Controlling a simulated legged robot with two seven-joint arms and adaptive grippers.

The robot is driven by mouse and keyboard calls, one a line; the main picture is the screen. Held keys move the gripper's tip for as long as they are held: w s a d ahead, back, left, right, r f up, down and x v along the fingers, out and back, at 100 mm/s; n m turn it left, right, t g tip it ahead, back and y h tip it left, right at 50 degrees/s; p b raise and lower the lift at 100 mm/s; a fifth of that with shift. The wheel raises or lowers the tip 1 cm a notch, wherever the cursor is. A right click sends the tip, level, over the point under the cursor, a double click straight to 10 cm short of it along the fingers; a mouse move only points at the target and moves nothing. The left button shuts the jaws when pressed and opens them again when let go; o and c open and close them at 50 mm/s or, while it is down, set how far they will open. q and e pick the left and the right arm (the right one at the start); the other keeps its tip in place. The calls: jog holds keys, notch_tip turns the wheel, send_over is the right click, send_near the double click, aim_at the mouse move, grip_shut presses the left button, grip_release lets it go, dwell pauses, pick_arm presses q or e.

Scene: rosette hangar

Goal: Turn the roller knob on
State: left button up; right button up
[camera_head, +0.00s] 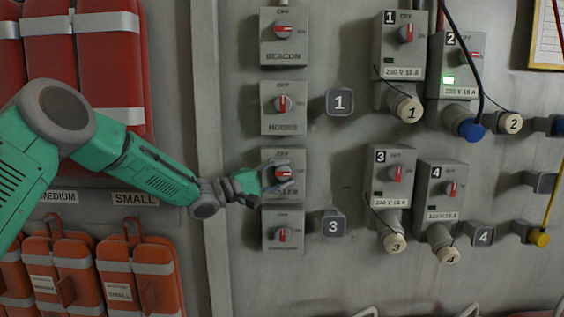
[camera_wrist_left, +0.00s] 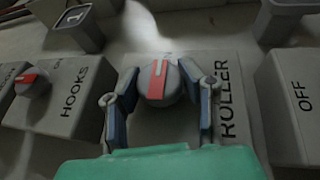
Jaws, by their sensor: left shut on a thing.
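The roller switch box (camera_head: 297,187) is a grey box on the wall, third down in the left column, with its label partly covered. Its roller knob (camera_wrist_left: 158,82) is round and grey with a red stripe. In the left wrist view the stripe runs towards the ON mark, roughly crosswise to the stripe on the hooks knob (camera_wrist_left: 27,82). My left gripper (camera_head: 275,178) is at the roller box; in the wrist view its two fingers (camera_wrist_left: 160,100) stand on either side of the knob, shut on it. My right gripper is not in view.
The beacon box (camera_head: 283,52) and hooks box (camera_head: 270,122) are above, another switch box (camera_head: 283,245) is directly below. Numbered sockets (camera_head: 390,175) with plugs and cables are to the right. Red bags (camera_head: 112,60) and orange bags (camera_head: 140,280) hang on the left.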

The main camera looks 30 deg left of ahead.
pick_arm(q)
jog(key=shift+s+d+f, duration=0.1)
jog(key=shift+d+f, duration=0.1)
jog(key=shift+f, duration=0.2)
jog(key=o, duration=1.2)
jog(key=shift+d+r, duration=0.15)
jog(key=v, duration=1.1)
jog(key=shift+s+a, duration=0.2)
jog(key=shift+a, duration=0.15)
